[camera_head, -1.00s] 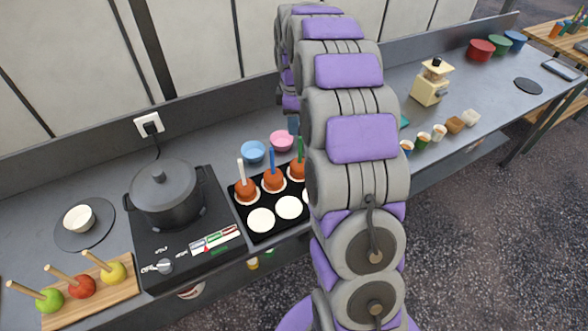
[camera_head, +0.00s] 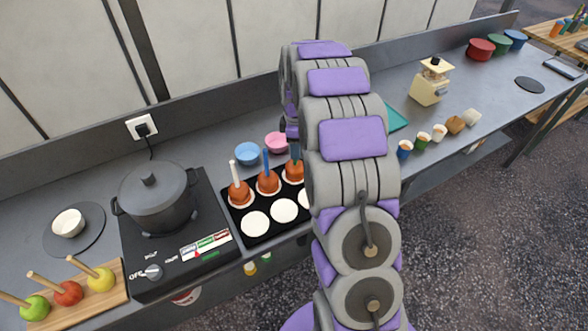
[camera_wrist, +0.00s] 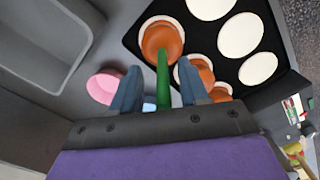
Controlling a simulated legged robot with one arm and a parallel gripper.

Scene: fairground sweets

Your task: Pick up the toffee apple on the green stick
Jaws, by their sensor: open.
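The toffee apple on the green stick (camera_head: 293,172) sits in the back row of the black tray (camera_head: 234,217), at the right of the apples there. In the wrist view its brown coating (camera_wrist: 162,40) is at the top, with the green stick (camera_wrist: 163,83) pointing toward me. My gripper (camera_wrist: 159,68) is open, with one blue-grey finger on each side of the stick. I cannot tell whether either finger touches it. In the head view my arm hides most of the gripper and the tray's right end.
Toffee apples on a blue stick (camera_head: 268,182) and a white stick (camera_head: 239,193) stand close by in the tray. A pink bowl (camera_head: 276,142) and a blue bowl (camera_head: 247,153) are behind it. A pot (camera_head: 157,197) stands on the hob to the left.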

